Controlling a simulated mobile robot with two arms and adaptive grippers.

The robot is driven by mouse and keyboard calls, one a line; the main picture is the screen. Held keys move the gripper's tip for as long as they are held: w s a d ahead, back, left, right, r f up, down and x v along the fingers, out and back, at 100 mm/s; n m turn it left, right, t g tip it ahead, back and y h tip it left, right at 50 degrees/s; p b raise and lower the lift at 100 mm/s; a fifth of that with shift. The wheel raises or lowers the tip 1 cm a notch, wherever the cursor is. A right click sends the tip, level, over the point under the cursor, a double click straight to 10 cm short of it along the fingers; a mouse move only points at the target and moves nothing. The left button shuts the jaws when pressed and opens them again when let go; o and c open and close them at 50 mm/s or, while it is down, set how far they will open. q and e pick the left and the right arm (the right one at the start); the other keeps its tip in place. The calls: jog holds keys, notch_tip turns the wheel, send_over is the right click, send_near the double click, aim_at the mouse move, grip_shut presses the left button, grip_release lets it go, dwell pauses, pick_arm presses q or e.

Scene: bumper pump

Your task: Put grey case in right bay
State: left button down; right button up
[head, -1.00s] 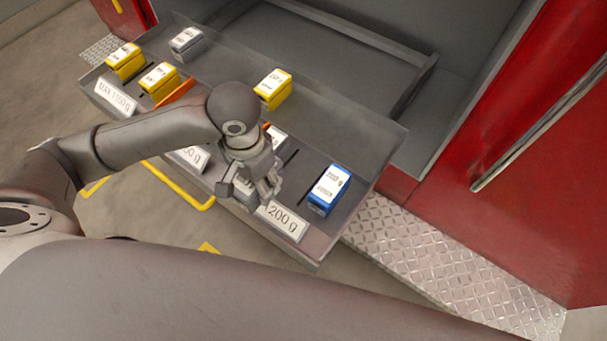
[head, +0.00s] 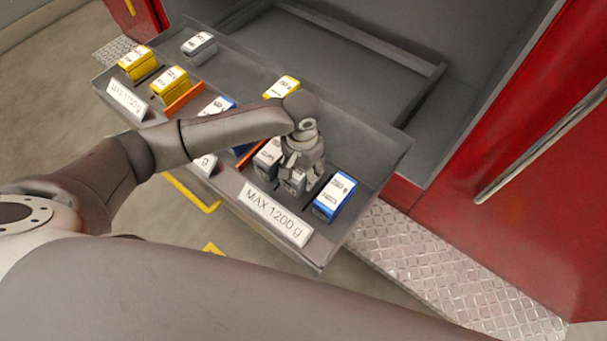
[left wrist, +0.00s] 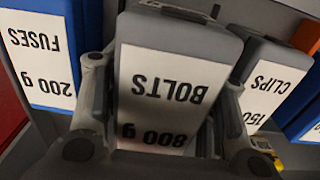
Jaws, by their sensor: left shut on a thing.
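My left gripper (head: 299,170) is shut on a grey case, which the left wrist view shows labelled BOLTS 800 g (left wrist: 165,60). It holds the case over or in the right bay of the drawer, whose front plate reads MAX 1200 g (head: 276,214). A second grey case, CLIPS (left wrist: 265,75), stands to the left of the held one in the head view (head: 267,158). A blue case, FUSES 200 g (head: 335,196), stands to its right. I cannot tell whether the held case touches the bay floor. My right gripper is not in view.
Orange dividers (head: 184,97) split the drawer. The left bay, MAX 1150 g (head: 127,99), holds two yellow cases (head: 137,63). Another grey case (head: 199,47) and a yellow case (head: 286,88) stand at the back. A blue case (head: 216,106) is partly hidden by my arm.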

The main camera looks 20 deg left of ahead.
pick_arm(q)
jog(key=shift+w+d+f, duration=0.1)
jog(key=shift+w, duration=0.1)
jog(key=shift+w+f, duration=0.1)
jog(key=shift+f, duration=1.55)
jog(key=shift+f, duration=0.1)
jog(key=c, duration=0.9)
grip_release()
jog(key=shift+f, duration=0.1)
jog(key=o, duration=0.3)
notch_tip(320, 180, up, 12)
jog(key=shift+r+b, duration=0.2)
jog(key=shift+b, duration=0.1)
jog(key=shift+s+f, duration=0.1)
jog(key=shift+s, duration=0.1)
